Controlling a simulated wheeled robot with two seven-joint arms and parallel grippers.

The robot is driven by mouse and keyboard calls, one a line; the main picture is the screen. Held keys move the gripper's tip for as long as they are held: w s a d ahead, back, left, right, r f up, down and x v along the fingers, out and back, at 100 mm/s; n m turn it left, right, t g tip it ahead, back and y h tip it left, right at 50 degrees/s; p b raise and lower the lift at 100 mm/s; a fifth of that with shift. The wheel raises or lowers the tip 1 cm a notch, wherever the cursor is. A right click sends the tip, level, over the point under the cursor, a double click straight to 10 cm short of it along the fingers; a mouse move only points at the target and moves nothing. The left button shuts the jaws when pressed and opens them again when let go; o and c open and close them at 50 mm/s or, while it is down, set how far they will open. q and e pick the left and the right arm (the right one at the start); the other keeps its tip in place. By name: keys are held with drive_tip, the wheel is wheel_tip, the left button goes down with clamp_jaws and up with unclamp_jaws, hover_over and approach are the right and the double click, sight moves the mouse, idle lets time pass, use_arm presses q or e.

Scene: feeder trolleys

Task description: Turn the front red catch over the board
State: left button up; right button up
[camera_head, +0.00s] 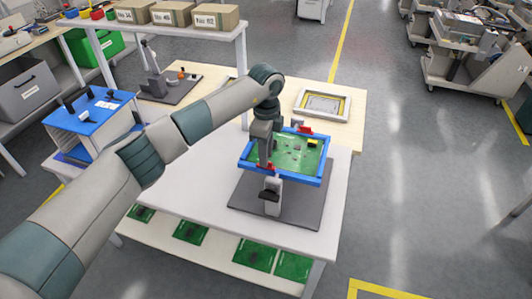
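A green circuit board (291,154) lies in a blue frame (302,179), held up over a dark grey base plate (304,203) on the white table. One red catch (305,129) shows at the frame's far side. Another bit of red, the front catch (271,166), shows at the near left edge beside my fingertips. My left gripper (265,163) points down there, partly covering that catch. Whether its fingers are apart or closed, or touching the catch, is too small to tell. My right gripper is out of view.
A grey stand with a black handle (270,196) rises in front of the frame. A white-framed tray (323,104) lies on the wooden table behind. A blue-topped box (90,112) stands at left. Green boards (255,254) lie on the lower shelf.

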use_arm(q)
drive_tip(key=shift+f, duration=0.95)
clamp_jaws()
